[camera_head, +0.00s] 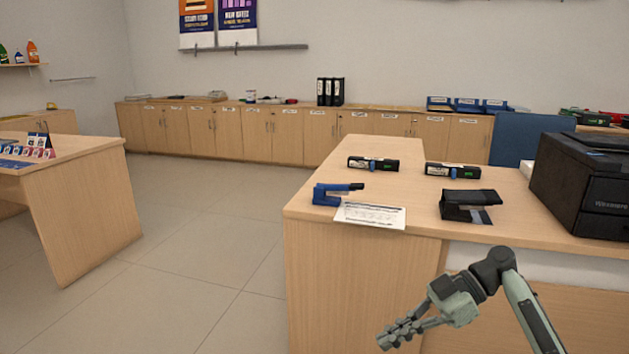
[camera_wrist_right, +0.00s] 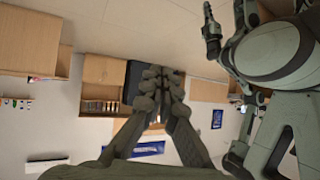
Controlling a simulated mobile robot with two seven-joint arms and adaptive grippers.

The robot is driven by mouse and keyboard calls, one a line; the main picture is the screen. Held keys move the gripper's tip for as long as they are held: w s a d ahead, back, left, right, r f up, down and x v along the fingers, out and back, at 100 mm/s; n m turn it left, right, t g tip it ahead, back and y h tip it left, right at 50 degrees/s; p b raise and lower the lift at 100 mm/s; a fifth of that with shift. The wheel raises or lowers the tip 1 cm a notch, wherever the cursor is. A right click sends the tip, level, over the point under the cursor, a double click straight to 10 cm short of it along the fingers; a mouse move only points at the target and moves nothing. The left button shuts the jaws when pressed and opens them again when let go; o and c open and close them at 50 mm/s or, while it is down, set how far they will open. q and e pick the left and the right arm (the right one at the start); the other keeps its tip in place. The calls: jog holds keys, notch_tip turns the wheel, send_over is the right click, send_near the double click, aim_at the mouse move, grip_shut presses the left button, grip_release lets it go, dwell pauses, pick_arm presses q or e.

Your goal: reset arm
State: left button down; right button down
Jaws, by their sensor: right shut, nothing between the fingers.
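My right gripper (camera_head: 400,333) is in front of the counter's front face in the head view, low in the picture, pointing down and to the left. Its fingers are together with nothing between them. In the right wrist view the same gripper (camera_wrist_right: 160,75) shows from behind, its fingers meeting near the middle. My right arm comes in from the lower right in the head view. My left gripper does not show in the head view. In the right wrist view other parts of my body fill the right side.
The counter (camera_head: 340,260) holds a blue stapler (camera_head: 328,194), a paper sheet (camera_head: 370,215), a black stapler-like device (camera_head: 468,205), two small black devices (camera_head: 373,164) (camera_head: 452,171) and a black printer (camera_head: 585,185). A side table (camera_head: 80,210) stands left. The floor (camera_head: 200,250) between is clear.

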jog(key=w+d+f+m+t+h, duration=0.3)
jog(key=w+d+m+t+h, duration=0.1)
jog(key=w+d+m, duration=0.3)
jog(key=w+d+f+m+t+h, duration=0.4)
jog(key=w+d+m, duration=0.1)
jog(key=w+d, duration=0.25)
jog(key=w+d+r+m+t+h, duration=0.55)
jog(key=w+d+r+h, duration=0.2)
jog(key=d, duration=0.35)
jog(key=s+a+f+g+y, duration=0.1)
jog(key=s+a+f+g, duration=0.2)
jog(key=s+f, duration=0.95)
jog(key=s+a+f+g+y, duration=0.1)
jog(key=s+a+f+g, duration=0.15)
jog(key=s+f, duration=1)
jog(key=s+a+f+g, duration=0.2)
jog(key=s+f, duration=0.6)
jog(key=s, duration=0.4)
jog(key=s+a+f+g, duration=0.2)
jog(key=s+a+f, duration=0.2)
jog(key=s+f, duration=0.5)
jog(key=s+y, duration=0.1)
jog(key=s, duration=0.2)
jog(key=shift+s, duration=0.35)
jog(key=shift+a+n, duration=0.1)
jog(key=shift+n, duration=0.15)
